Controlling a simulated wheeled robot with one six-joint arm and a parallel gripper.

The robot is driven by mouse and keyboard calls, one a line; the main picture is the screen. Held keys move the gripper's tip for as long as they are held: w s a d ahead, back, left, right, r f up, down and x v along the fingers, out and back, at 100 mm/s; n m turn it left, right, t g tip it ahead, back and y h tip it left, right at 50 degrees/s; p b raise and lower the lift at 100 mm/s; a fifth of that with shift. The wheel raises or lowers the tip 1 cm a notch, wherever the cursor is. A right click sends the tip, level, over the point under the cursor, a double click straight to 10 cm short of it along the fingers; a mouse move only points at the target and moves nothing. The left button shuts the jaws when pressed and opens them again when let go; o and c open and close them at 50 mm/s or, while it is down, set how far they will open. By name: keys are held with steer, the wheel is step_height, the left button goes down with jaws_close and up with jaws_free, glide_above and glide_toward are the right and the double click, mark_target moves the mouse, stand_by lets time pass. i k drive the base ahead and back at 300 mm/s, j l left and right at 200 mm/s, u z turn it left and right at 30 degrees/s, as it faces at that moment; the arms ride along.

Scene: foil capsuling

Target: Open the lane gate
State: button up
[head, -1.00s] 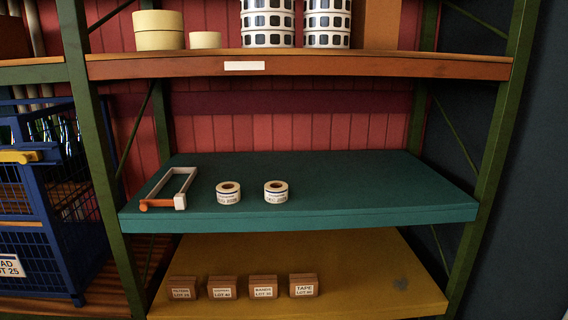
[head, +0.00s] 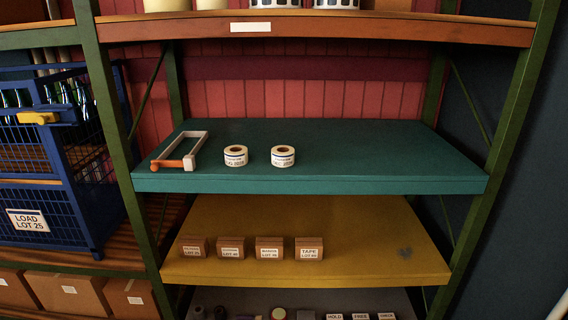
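A low white frame (head: 203,142) lies at the left end of the teal shelf, its long sides running front to back. An orange bar (head: 170,163) lies across its front end, ending at a white block at the right front corner. This looks like the lane gate, with the bar closing the front. Two white labelled rolls, a left one (head: 236,157) and a right one (head: 283,157), stand to the right of the frame, outside it. My gripper is not in view.
The teal shelf (head: 390,155) is clear right of the rolls. The yellow shelf (head: 370,225) below holds several labelled brown boxes (head: 269,248). A blue wire cage (head: 75,200) with a yellow latch (head: 39,118) stands at left. Green posts (head: 515,120) bound the shelves.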

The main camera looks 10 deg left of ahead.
mark_target(155, 164)
steer(key=u, duration=1.25)
